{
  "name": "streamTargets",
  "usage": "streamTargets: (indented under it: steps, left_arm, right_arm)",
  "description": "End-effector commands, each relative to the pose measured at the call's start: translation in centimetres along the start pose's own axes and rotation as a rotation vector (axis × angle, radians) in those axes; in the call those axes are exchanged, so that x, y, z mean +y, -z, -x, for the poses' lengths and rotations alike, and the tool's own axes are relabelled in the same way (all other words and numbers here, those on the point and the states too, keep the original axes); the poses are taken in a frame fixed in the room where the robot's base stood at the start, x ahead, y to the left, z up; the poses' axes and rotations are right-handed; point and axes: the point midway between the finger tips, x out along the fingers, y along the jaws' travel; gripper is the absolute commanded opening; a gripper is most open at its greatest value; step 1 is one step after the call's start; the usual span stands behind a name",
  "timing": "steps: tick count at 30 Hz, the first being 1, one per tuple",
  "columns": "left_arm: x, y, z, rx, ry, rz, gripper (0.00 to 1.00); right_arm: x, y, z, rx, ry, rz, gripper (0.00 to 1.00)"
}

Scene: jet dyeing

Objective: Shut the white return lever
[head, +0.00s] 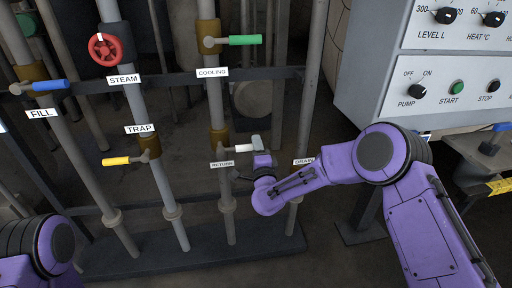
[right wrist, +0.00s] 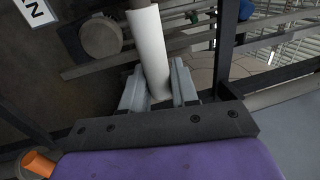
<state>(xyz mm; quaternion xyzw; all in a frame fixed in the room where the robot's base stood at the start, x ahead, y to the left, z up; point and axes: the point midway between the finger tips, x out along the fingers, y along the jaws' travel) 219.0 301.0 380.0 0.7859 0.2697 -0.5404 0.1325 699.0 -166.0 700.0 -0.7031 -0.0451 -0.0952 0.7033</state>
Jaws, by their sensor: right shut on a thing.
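The white return lever (head: 242,148) sticks out to the right from its valve on the pipe above the RETURN label (head: 222,164), crosswise to the pipe. My right gripper (head: 257,143) is at the lever's outer end, shut on it. In the right wrist view the white lever (right wrist: 149,45) runs down between the two grey fingers of the right gripper (right wrist: 158,88). The fingers hide part of the lever's end. Only a purple link of my left arm shows at the lower left of the head view; its gripper is out of view.
Nearby are the green cooling lever (head: 245,40), yellow trap lever (head: 116,161), blue fill lever (head: 50,86) and red steam handwheel (head: 105,49). The DRAIN label (head: 304,161) is close behind my right wrist. A control panel (head: 372,60) stands at the upper right.

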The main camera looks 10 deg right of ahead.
Motion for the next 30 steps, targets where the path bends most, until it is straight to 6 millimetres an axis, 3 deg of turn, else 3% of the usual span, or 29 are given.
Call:
streamTargets:
  steps: [12, 13, 14, 15, 24, 30]
  left_arm:
    - [0.0, 0.0, -0.1, 0.0, 0.0, 0.0, 0.49]
    - [0.0, 0.0, -0.1, 0.0, 0.0, 0.0, 0.49]
    - [0.0, 0.0, -0.1, 0.0, 0.0, 0.0, 0.49]
    - [0.0, 0.0, -0.1, 0.0, 0.0, 0.0, 0.49]
    - [0.0, 0.0, 0.0, 0.0, 0.0, 0.0, 0.49]
    - [0.0, 0.1, 0.2, 0.0, 0.0, 0.0, 0.49]
  right_arm:
    - [0.2, -0.1, 0.1, 0.0, -0.005, -0.012, 0.0]
    - [0.3, -0.1, 0.2, 0.0, -0.005, -0.011, 0.35]
    - [0.3, -0.1, 0.2, 0.0, -0.005, -0.011, 0.45]
    - [0.3, -0.1, 0.2, 0.0, -0.005, -0.011, 0.48]
    - [0.2, 0.0, 0.4, 0.001, -0.003, -0.009, 0.48]
    - [0.2, -0.1, 4.3, -0.003, -0.006, -0.008, 0.48]
